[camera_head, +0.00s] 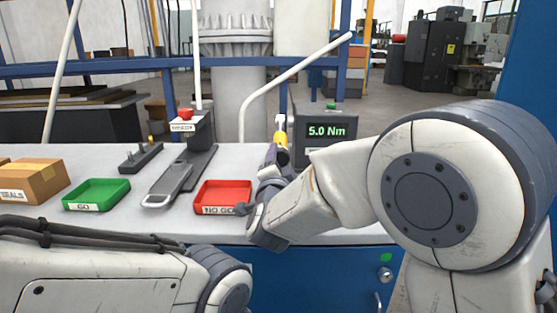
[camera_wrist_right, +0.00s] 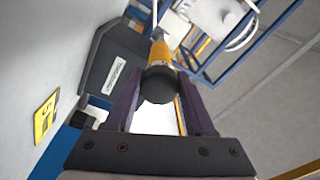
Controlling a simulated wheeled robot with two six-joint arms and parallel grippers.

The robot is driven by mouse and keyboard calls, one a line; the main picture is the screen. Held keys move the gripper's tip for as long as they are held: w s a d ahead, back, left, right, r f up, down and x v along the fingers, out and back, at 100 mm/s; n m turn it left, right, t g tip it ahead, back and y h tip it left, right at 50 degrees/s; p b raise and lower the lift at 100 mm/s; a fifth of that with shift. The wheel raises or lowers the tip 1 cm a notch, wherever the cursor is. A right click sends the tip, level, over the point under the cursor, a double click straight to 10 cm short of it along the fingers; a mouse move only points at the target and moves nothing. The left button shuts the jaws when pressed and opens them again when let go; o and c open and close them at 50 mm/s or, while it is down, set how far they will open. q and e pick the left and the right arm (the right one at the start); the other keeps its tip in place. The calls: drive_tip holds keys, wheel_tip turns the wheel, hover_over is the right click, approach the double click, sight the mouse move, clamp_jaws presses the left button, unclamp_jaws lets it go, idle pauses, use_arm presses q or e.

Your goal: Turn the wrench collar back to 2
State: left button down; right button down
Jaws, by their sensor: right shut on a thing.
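The wrench stands at the back edge of the bench, left of the torque display. Its yellow part (camera_head: 280,138) shows just above my right gripper (camera_head: 277,156). In the right wrist view, the wrench's orange body (camera_wrist_right: 159,55) ends in a dark round knob (camera_wrist_right: 160,84) between the two fingers of my right gripper (camera_wrist_right: 160,95). The right gripper is shut on this dark end, which I take for the collar. No scale or number on the collar can be read. My left arm crosses the lower left, its gripper out of view.
The display (camera_head: 326,135) reads 5.0 Nm and stands close beside my right gripper. A red NO GO tray (camera_head: 222,210), a green GO tray (camera_head: 84,207), a grey fixture (camera_head: 186,170) and a cardboard box (camera_head: 35,180) occupy the bench. A white pipe (camera_head: 290,75) rises behind.

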drive_tip(key=n, duration=0.4)
drive_tip(key=shift+f, duration=0.2)
drive_tip(key=n+p, duration=0.1)
drive_tip(key=n, duration=0.2)
drive_tip(key=shift+d+n+y, duration=0.1)
drive_tip(key=shift+n+y, duration=0.2)
drive_tip(key=shift+n, duration=0.1)
drive_tip(key=n+p, duration=0.1)
drive_tip(key=n, duration=0.2)
drive_tip(key=shift+d+n, duration=0.1)
drive_tip(key=shift+n, duration=0.3)
drive_tip(key=shift+f+n+y+p, duration=0.1)
drive_tip(key=shift+n+y+p, duration=0.3)
drive_tip(key=shift+n+p, duration=1.15)
drive_tip(key=shift+d+n+b, duration=0.1)
drive_tip(key=shift+n+b, duration=0.5)
drive_tip(key=shift+n, duration=0.15)
drive_tip(key=shift+c, duration=1.3)
unclamp_jaws()
